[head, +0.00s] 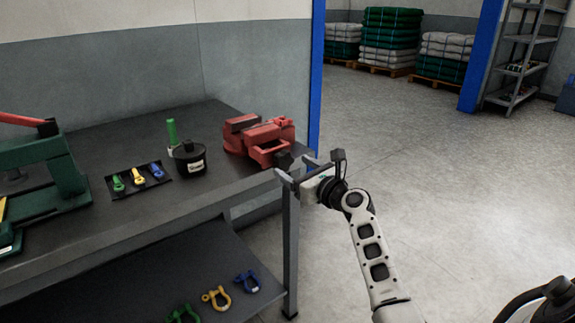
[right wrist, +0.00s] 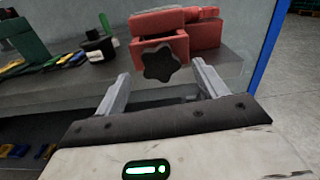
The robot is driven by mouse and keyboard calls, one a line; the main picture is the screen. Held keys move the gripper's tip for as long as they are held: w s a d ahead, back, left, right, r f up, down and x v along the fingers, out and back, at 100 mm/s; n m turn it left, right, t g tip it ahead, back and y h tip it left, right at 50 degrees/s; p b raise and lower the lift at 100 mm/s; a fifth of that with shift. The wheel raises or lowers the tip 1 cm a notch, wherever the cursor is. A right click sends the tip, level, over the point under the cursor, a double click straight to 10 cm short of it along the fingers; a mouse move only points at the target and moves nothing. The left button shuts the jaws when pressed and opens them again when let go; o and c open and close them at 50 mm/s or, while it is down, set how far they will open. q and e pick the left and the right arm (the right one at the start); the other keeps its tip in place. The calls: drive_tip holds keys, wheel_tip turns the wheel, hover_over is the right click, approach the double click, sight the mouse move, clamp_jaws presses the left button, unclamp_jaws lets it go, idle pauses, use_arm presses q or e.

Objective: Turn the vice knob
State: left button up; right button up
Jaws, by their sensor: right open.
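The red vice (head: 258,138) sits at the right end of the dark workbench. Its black star-shaped knob (head: 284,160) faces the bench's right front edge. In the right wrist view the knob (right wrist: 161,61) shows just beyond and between my two fingertips, under the red vice body (right wrist: 190,38). My right gripper (head: 298,167) is open and empty, with its fingers pointing at the knob. The right wrist view shows the gripper (right wrist: 162,82) with its fingers spread wider than the knob. My left gripper is not in view.
The workbench (head: 130,228) holds a black pot (head: 189,158), a green bottle (head: 172,132), a tray of small coloured shackles (head: 138,183) and a green press (head: 45,180). Larger shackles (head: 217,298) lie on the lower shelf. The floor (head: 440,170) at the right is clear.

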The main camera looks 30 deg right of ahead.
sight(286, 162)
drive_tip(key=w, duration=0.2)
drive_tip(key=shift+w+a, duration=0.1)
drive_tip(key=shift+w, duration=0.75)
drive_tip(key=c, duration=1)
drive_tip(key=shift+n+b, duration=0.3)
